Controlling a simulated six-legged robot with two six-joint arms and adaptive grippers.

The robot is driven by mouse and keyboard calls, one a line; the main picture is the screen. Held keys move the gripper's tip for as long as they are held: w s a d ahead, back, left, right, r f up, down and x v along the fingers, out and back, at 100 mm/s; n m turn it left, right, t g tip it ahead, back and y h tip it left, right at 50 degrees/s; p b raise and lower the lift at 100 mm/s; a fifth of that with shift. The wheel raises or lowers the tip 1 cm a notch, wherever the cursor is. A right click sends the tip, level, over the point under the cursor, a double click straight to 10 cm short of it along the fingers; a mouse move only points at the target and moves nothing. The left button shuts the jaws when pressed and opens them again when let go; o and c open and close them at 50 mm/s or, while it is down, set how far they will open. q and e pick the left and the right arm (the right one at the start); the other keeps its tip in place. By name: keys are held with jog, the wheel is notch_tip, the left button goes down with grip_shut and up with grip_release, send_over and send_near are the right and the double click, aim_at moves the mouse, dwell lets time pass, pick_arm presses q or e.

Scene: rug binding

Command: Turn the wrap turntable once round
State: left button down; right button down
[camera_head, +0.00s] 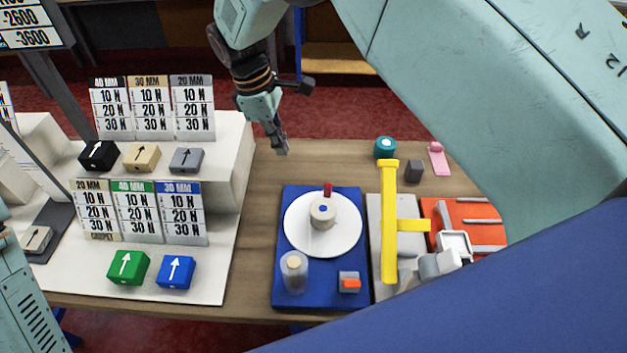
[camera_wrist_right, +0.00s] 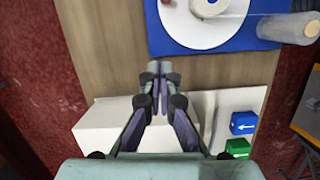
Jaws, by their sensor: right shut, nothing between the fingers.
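The wrap turntable is a white disc (camera_head: 345,240) on a blue base (camera_head: 317,298). A beige roll (camera_head: 321,214) with a blue centre stands on it, and a small red peg (camera_head: 327,190) stands at its back edge. My right gripper (camera_head: 281,148) is shut and empty, above the table's back edge, behind and left of the turntable and apart from it. In the right wrist view its closed fingers (camera_wrist_right: 157,78) point toward the blue base (camera_wrist_right: 235,42), with the white disc (camera_wrist_right: 185,30) and the red peg (camera_wrist_right: 165,2) partly cut off. My left gripper is out of view.
A clear cylinder (camera_head: 294,277) and a grey block with an orange part (camera_head: 349,276) stand on the base's front. A yellow T-shaped piece (camera_head: 389,235) and orange tray (camera_head: 440,213) lie right. A white stepped stand (camera_head: 225,230) with coloured blocks is left. Bare wood lies between.

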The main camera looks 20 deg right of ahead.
jog(key=b, duration=0.7)
send_near(321, 194)
jog(key=a, duration=0.1)
jog(key=w+a+f, duration=0.1)
jog(key=a, duration=0.1)
jog(key=shift+w+a+f, duration=0.15)
jog(key=shift+w+f, duration=0.1)
jog(key=shift+w, duration=0.15)
jog(key=b+x, duration=0.2)
jog(key=x, duration=0.1)
jog(key=shift+w+a+b, duration=0.15)
jog(key=shift+b, duration=0.25)
jog(key=shift+d+f+b, duration=0.25)
jog(key=shift+f+b, duration=0.05)
jog(key=shift+b, duration=0.05)
jog(key=s+d, duration=0.1)
jog(key=s+d+b, duration=0.1)
jog(key=shift+d+r, duration=0.2)
jog(key=shift+d, duration=0.4)
jog(key=shift+s, duration=0.1)
jog(key=shift+d+m, duration=0.2)
jog(key=shift+m, duration=0.2)
